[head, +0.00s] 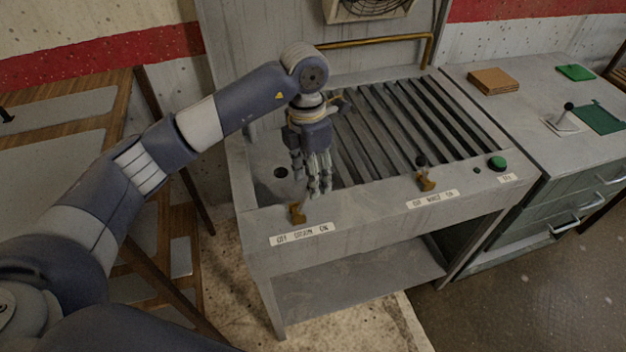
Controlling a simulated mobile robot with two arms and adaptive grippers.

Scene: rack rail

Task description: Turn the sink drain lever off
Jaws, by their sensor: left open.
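A grey metal sink bench (350,225) stands in the middle of the head view, with two brass levers along its front edge. The left lever (297,213) sits above a white label (302,235) that seems to read off, drain, on; the print is blurred. Only its brass lower part shows clearly; its upper end is hidden or too small to tell. My left gripper (318,188) points down just behind and right of this lever, fingers open and empty. I cannot tell if a finger touches it. My right gripper is not in view.
A second lever (426,180) with a black knob and a green button (497,163) are farther right on the front edge. Dark slats (425,120) cover the basin. A counter (520,95) with drawers adjoins on the right. A brass pipe (375,42) runs behind.

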